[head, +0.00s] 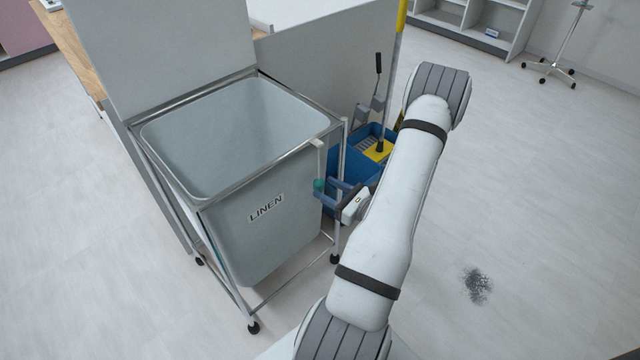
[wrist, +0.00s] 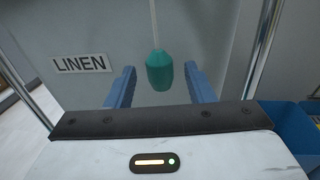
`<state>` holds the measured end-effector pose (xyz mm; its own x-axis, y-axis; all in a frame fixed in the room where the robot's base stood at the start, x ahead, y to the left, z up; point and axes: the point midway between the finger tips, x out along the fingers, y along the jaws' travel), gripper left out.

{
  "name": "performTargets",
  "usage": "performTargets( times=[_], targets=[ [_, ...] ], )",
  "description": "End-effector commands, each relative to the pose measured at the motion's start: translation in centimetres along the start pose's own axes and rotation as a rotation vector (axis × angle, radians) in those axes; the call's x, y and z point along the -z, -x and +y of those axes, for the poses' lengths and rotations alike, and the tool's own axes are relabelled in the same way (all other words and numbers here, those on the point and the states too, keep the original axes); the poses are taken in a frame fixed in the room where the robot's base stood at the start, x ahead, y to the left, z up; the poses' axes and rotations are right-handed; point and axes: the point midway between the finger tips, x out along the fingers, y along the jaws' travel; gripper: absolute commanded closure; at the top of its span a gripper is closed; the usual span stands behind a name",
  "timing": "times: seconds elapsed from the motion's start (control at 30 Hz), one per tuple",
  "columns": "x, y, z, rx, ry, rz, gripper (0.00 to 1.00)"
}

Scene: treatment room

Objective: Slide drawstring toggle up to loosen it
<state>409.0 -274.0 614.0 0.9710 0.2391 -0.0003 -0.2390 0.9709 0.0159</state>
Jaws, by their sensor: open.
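A green drawstring toggle (wrist: 159,71) hangs on a pale cord (wrist: 154,25) in front of the linen bag. In the head view the toggle (head: 318,185) is small, at the bag's right front corner. My gripper (wrist: 156,80) is open, with one blue finger to the left of the toggle and one to the right. Gaps show between the toggle and both fingers. In the head view my gripper (head: 322,190) reaches to the bag from the right. The grey linen bag (head: 250,235) with a LINEN label hangs in a metal frame (head: 240,306) on castors.
A blue mop bucket (head: 343,170) with a yellow part and a wringer handle stands behind my gripper. A grey panel (head: 165,45) stands behind the bag. Open floor with a dark smudge (head: 477,285) lies to the right.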

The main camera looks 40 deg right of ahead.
Motion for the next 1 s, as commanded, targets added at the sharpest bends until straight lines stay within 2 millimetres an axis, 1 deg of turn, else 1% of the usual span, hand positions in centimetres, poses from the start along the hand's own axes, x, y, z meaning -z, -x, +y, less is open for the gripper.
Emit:
performTargets(
  times=[0.03, 0.1, 0.23, 0.37, 0.6, 1.0],
  targets=[
    [0.1, -0.9, 0.1, -0.004, 0.002, 0.0, 0.51],
    [0.1, -1.8, 0.1, -0.003, 0.002, 0.0, 0.51],
    [0.0, -3.1, 0.0, -0.002, 0.001, 0.0, 0.51],
    [0.0, -3.6, 0.0, 0.0, 0.001, 0.0, 0.51],
    [0.0, -3.6, 0.0, 0.001, 0.001, 0.0, 0.51],
    [0.0, -3.5, -0.1, 0.001, 0.001, 0.0, 0.84]
  ],
)
